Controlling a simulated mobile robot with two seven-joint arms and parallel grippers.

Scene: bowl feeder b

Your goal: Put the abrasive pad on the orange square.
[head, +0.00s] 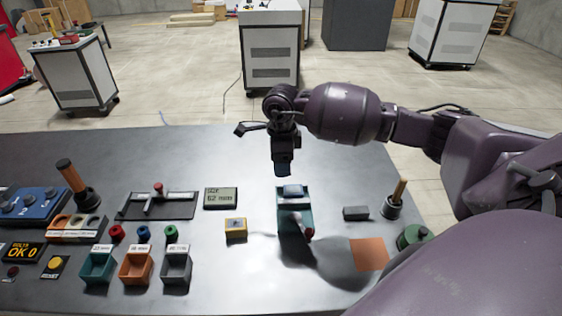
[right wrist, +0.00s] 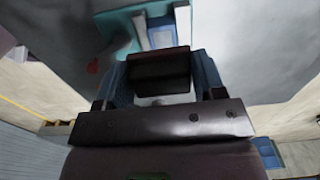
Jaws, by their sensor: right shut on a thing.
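My right gripper (head: 283,170) points down above the teal box (head: 284,213), apart from it. In the right wrist view the two bluish fingers (right wrist: 160,85) are shut on a dark brownish block (right wrist: 158,70). This may be the abrasive pad, but I cannot tell its kind for sure. The orange square (head: 369,254) lies flat and bare on the table, right of and nearer than the teal box. A small dark grey block (head: 356,213) lies on the table just beyond the square. My left gripper is not in view.
A wooden-handled tool (head: 398,194) stands at right, with a green round thing (head: 413,236) nearer. Coloured bins (head: 136,268), a gauge (head: 221,198) and a yellow block (head: 236,228) lie left.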

